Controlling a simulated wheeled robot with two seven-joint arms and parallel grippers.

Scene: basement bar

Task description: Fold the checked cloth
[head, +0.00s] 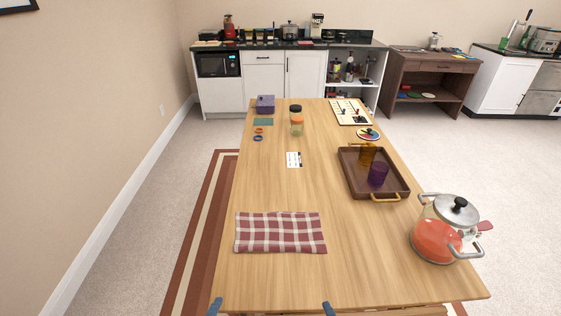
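The checked cloth (280,233), dark red and white, lies on the near left part of the wooden table (330,271). It is a wide rectangle, roughly square to the table edges, with a slightly wavy outline. I cannot tell how many layers it has. Nothing lies on it. Neither of my grippers can be made out in the head view. Two small blue parts show at the bottom edge, too cut off to identify.
A glass pot with red contents (437,242) stands at the near right. A brown tray (400,187) with two cups lies behind it. A small white card (294,160), jars (297,128) and a purple box (265,104) are farther back. Bare table surrounds the cloth.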

